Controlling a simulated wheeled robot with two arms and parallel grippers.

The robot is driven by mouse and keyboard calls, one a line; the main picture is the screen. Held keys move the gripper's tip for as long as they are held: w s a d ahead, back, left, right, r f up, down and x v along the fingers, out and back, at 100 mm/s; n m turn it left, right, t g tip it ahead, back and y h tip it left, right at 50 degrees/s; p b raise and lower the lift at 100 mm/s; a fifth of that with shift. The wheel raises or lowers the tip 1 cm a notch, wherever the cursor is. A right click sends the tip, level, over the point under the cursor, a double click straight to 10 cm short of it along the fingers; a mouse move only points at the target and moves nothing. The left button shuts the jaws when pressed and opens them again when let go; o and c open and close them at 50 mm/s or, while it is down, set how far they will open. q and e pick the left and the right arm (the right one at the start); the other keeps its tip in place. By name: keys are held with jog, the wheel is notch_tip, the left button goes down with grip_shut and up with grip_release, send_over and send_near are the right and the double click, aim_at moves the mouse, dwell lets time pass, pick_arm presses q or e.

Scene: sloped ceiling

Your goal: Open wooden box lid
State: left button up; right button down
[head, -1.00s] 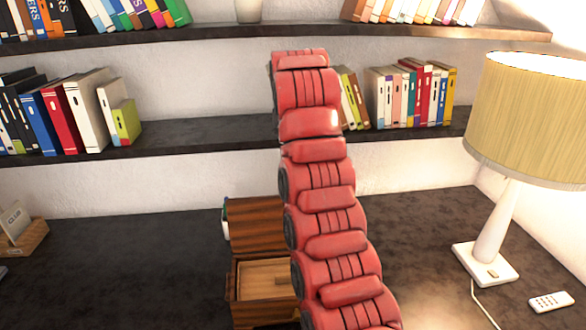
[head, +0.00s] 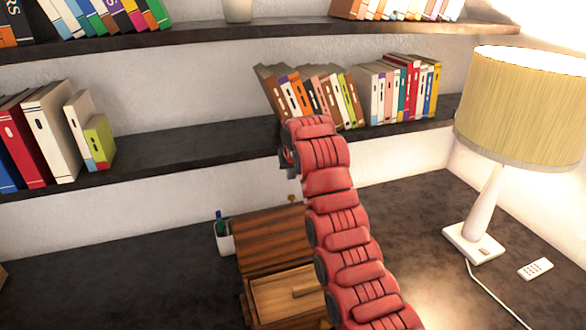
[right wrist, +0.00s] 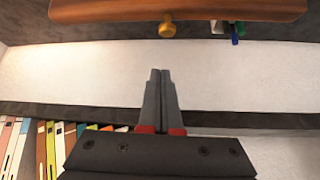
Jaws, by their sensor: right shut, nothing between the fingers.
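The wooden box (head: 270,240) stands on the dark desk at lower centre in the head view, its striped brown lid lying flat and shut. A small round knob (head: 291,198) sticks out at the lid's far edge. In the right wrist view the box's wooden edge (right wrist: 100,10) and the knob (right wrist: 168,27) show at the top. My right gripper (right wrist: 160,72) is shut and empty, apart from the knob. In the head view it shows only partly (head: 289,161), beyond the box, and my red arm covers the box's right side. My left gripper is out of view.
A white pen cup (head: 223,237) stands close beside the box on the left. A shelf (head: 180,150) with books (head: 310,95) runs behind the gripper. A lamp (head: 490,190) and a remote (head: 535,268) are on the right.

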jog(key=shift+d+p+x, duration=0.3)
jog(key=shift+p+x, duration=0.85)
jog(key=shift+x, duration=2.15)
jog(key=shift+s+a+p, duration=0.1)
jog(key=shift+s+p, duration=0.25)
jog(key=shift+s, duration=1.7)
